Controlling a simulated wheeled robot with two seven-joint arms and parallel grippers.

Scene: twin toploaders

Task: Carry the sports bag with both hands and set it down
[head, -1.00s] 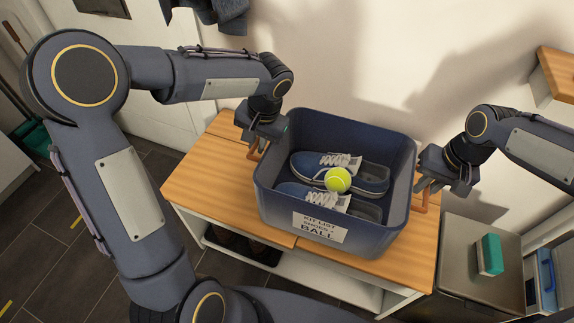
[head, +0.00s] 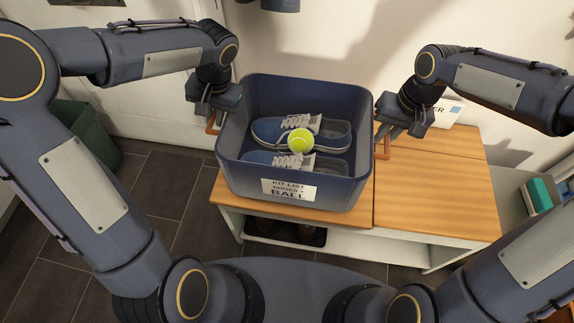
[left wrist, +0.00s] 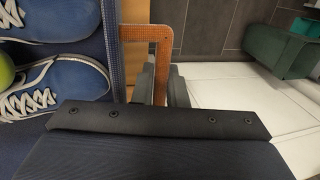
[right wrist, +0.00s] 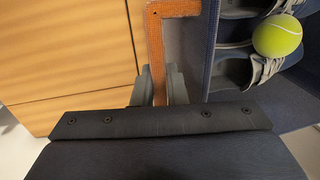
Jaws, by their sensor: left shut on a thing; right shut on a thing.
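The sports bag (head: 235,178) is a dark blue open-topped bag with orange handles. It holds a pair of blue and grey shoes (head: 270,132) and a yellow-green ball (head: 300,140). A label (head: 289,190) on its front reads kit list, shoes, ball. My left gripper (head: 213,117) is shut on the left handle (left wrist: 133,33). My right gripper (head: 384,135) is shut on the right handle (right wrist: 154,40). The bag looks about level over the bench's left part; its underside is hidden, so I cannot tell whether it touches.
The wooden-topped bench (head: 430,190) has clear top to the right of the bag. A white card (head: 447,112) stands at its back, partly behind my right arm. A dark green bin (head: 88,135) is on the floor at left. A teal item (head: 540,193) lies at far right.

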